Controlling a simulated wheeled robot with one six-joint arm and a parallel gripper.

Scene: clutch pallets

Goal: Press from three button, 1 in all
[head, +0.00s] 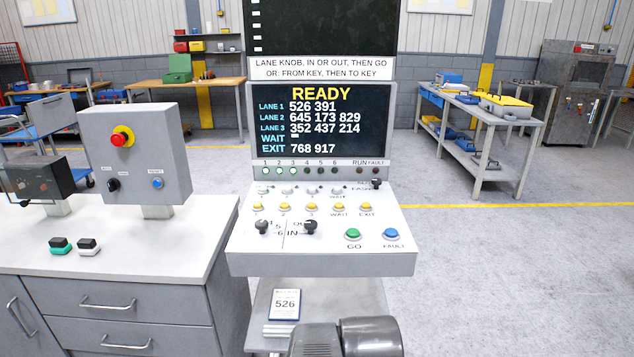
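The sloping white control panel (245,240) has two rows of small buttons. The upper row is pale, with a third button (311,189) among them; its labels are too small to read surely. The lower row is yellow, with a third yellow button (311,206), then WAIT and EXIT. I cannot read which row is marked "from". The screen (320,120) above shows READY, with lane 3 listing 352 437 214, WAIT without a number and EXIT 768 917. Nothing touches the buttons. Rounded grey parts of my arm show at the bottom edge; my gripper is not in view.
Black knobs (310,227), a green GO button (353,234) and a blue FAULT button (391,234) sit nearer the panel's front. A card reading 526 (285,304) stands below. A grey box with a red button (118,139) is left. Open floor lies right.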

